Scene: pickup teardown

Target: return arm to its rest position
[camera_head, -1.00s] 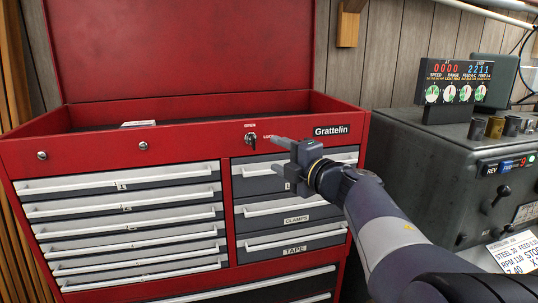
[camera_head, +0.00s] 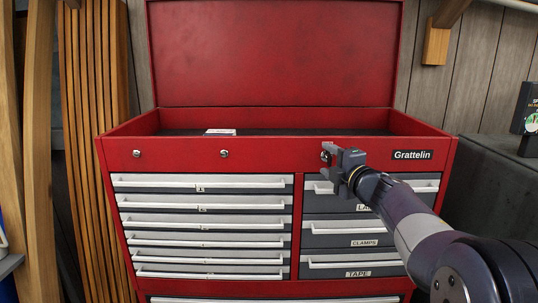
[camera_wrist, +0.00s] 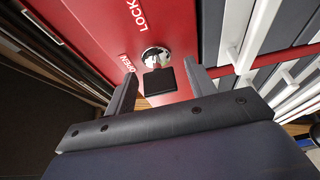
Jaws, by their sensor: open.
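My gripper (camera_head: 332,157) is in front of the upper front panel of the red tool chest (camera_head: 270,153). In the wrist view my gripper (camera_wrist: 158,80) is open, with its two fingers apart. Between and just beyond the fingers is a round silver lock (camera_wrist: 155,56) with a black key head (camera_wrist: 160,86) in it. The words LOCK and OPEN are printed beside it. I see no finger clearly touching the key. In the head view my gripper mostly hides the lock.
The chest's lid (camera_head: 275,55) stands raised, and a small pale item (camera_head: 220,132) lies in the top tray. Labelled drawers with silver handles (camera_head: 205,182) are shut below. A dark machine (camera_head: 492,180) stands at the right. Wooden boards (camera_head: 95,150) lean at the left.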

